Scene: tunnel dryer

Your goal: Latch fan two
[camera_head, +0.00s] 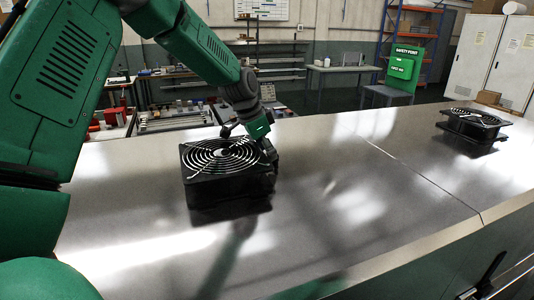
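A black square fan with a round wire guard (226,178) sits on the steel top, left of centre. A second similar black fan (472,127) sits farther right, beyond a seam in the top. I cannot tell which is fan two. My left gripper (250,143) is at the far right corner of the nearer fan, its fingers spread apart around that part of the guard. Whether they touch the fan is unclear. A black handle (486,274) shows at the lower right, on the front side of the dryer; its latch state is unclear. My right gripper is out of view.
Behind are workbenches (180,118), a green safety point stand (403,65) and pale cabinets (500,60).

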